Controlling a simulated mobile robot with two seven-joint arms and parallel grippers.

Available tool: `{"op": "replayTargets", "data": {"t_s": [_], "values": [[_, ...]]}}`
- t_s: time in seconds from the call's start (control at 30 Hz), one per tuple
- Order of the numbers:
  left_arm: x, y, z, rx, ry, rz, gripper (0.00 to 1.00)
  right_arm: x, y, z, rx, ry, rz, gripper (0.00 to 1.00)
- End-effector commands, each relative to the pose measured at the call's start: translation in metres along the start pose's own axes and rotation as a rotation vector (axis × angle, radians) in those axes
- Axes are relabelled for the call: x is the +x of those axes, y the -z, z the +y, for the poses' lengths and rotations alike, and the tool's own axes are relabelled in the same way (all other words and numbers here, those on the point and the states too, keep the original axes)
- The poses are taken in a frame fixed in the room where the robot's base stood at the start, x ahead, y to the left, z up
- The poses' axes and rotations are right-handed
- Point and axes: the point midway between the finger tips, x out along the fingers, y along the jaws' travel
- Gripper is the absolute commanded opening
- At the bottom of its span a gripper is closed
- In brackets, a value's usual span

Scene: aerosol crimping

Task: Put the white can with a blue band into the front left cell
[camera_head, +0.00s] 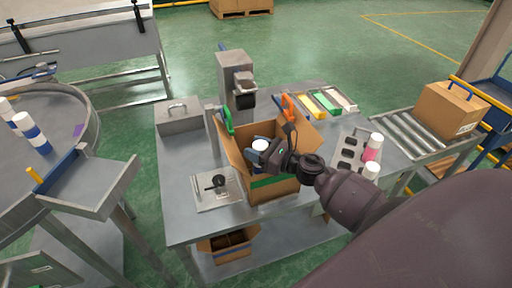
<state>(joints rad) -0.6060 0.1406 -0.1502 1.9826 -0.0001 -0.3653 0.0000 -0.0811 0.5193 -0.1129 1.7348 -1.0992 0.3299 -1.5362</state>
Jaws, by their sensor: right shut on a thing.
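The open cardboard box (272,193) stands on the grey table, with its flaps spread and green tape on its front wall. My right gripper (259,155) reaches into the box from the right and is shut on a white can (260,145) at the box's left side. The can's white top shows; the gripper and box hide most of its body, so its band and whether it touches the box floor cannot be made out. The cell walls are mostly hidden. My left gripper is not in view.
A holder (347,153) with dark holes stands right of the box, near a pink-banded can (370,154) and white-topped cans. A grey press (236,82) stands behind. A small plate (217,190) lies left. Blue-banded cans (31,131) stand on the round table at far left.

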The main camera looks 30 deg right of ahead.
Motion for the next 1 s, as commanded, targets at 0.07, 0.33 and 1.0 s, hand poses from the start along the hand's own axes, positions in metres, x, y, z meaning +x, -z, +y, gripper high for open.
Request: {"op": "replayTargets", "data": {"t_s": [0.07,0.33,1.0], "values": [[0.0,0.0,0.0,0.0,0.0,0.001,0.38,0.0,0.0,0.0,0.0,0.0,-0.001,0.04],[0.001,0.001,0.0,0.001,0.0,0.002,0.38,0.0,0.0,0.0,0.0,0.0,-0.001,0.53],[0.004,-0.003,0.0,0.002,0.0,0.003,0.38,-0.022,0.003,-0.001,0.0,0.001,0.002,0.77]]}}
